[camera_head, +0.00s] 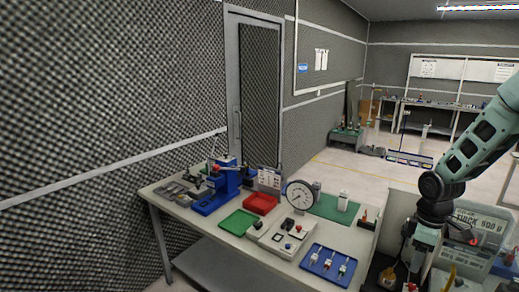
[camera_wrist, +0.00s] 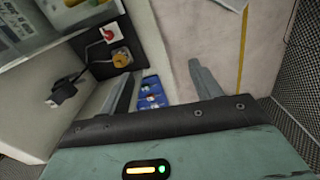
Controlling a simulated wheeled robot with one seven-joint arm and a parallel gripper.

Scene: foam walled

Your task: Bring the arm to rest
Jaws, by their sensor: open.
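My arm (camera_head: 470,150) is teal and black. It comes in from the right in the head view, bent at a dark joint, with its lower part hanging down beside the right end of the table. My gripper (camera_wrist: 163,85) shows in the wrist view with its two grey fingers spread apart and nothing between them. In the head view its fingertips cannot be made out clearly. Below the fingers in the wrist view lies a blue tray (camera_wrist: 151,92) with small parts, and beyond is pale floor.
A white table (camera_head: 225,237) holds a blue press (camera_head: 224,182), a red tray (camera_head: 260,203), a green tray (camera_head: 239,222), a dial gauge (camera_head: 301,195) and a blue tray (camera_head: 327,264). A labelled machine (camera_head: 478,228) stands close to my arm. Open floor (camera_head: 375,172) lies behind the table.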

